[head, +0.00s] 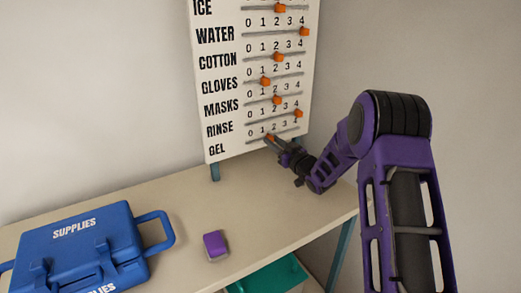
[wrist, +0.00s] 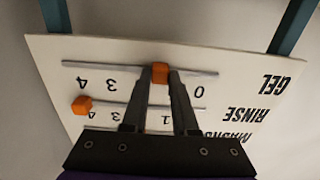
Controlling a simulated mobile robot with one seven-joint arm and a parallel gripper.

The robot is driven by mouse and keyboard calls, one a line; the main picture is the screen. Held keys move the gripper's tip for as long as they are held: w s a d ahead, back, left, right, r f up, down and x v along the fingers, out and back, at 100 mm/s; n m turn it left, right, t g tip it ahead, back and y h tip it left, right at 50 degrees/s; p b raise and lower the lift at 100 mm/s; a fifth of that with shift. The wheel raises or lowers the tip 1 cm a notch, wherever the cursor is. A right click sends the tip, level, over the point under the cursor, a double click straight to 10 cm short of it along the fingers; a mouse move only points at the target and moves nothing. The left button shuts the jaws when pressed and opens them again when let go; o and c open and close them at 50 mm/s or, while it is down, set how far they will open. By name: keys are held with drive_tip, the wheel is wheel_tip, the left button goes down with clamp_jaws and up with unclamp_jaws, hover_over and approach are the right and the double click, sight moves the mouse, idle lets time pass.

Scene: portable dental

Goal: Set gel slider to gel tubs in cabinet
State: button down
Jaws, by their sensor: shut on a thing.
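The gel slider is an orange knob (wrist: 160,72) on the lowest rail of a white board (head: 228,150). The knob also shows in the head view (head: 269,137). My gripper (wrist: 160,78) is shut on this knob, with one finger on each side. The knob sits around 1 to 2 on its 0–4 scale; the fingers hide those digits in the wrist view, so I cannot tell exactly. A teal cabinet or drawer (head: 272,274) shows partly under the table's front edge. I see no gel tubs; its contents are out of view.
Other orange knobs, such as the rinse knob (wrist: 82,105), sit on rails above gel. A blue supplies case (head: 75,245) stands at the table's left, and a small purple block (head: 215,245) lies near the front edge. The tabletop (head: 250,200) below the board is clear.

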drive_tip(key=shift+w+d, duration=0.75)
drive_tip(key=shift+d, duration=0.35)
drive_tip(key=c, duration=0.7)
unclamp_jaws()
drive_tip(key=v, duration=1.7)
drive_tip(key=shift+s+d+p, duration=0.15)
drive_tip(key=shift+d+p, duration=0.05)
drive_tip(key=shift+p, duration=0.2)
